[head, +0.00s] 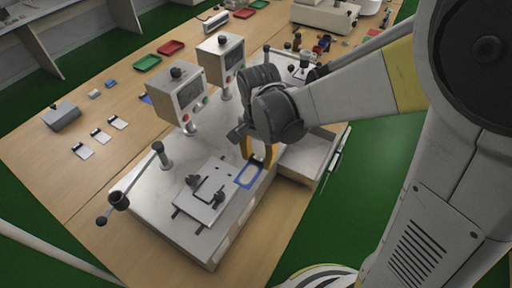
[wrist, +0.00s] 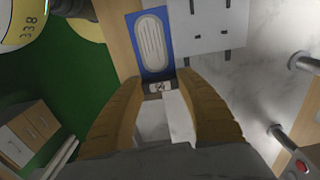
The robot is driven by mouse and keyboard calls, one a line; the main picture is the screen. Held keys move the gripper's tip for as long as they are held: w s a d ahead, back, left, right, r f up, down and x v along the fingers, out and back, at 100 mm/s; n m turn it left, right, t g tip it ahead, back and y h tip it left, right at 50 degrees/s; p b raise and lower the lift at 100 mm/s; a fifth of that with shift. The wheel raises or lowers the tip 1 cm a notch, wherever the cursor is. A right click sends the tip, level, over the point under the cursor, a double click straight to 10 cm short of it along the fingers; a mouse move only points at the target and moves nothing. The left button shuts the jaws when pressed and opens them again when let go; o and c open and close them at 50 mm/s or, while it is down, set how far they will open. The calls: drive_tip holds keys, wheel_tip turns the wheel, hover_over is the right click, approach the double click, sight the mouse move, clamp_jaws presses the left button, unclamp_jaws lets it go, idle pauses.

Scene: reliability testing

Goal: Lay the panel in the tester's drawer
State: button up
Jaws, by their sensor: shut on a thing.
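My gripper (head: 259,158) has orange-brown fingers and points down over the white tester (head: 210,225).
A slotted clamp plate (head: 205,190) with dark knobs is beside the blue bed. A lever (head: 118,201) and two display boxes (head: 178,94) stand on the tester units. Several panels (head: 83,151) lie on the wooden table, near green (head: 147,63) and red (head: 171,47) trays.

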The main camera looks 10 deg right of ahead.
drive_tip(key=shift+f+b, duration=1.95)
drive_tip(key=shift+f, duration=0.6)
drive_tip(key=shift+r, duration=0.1)
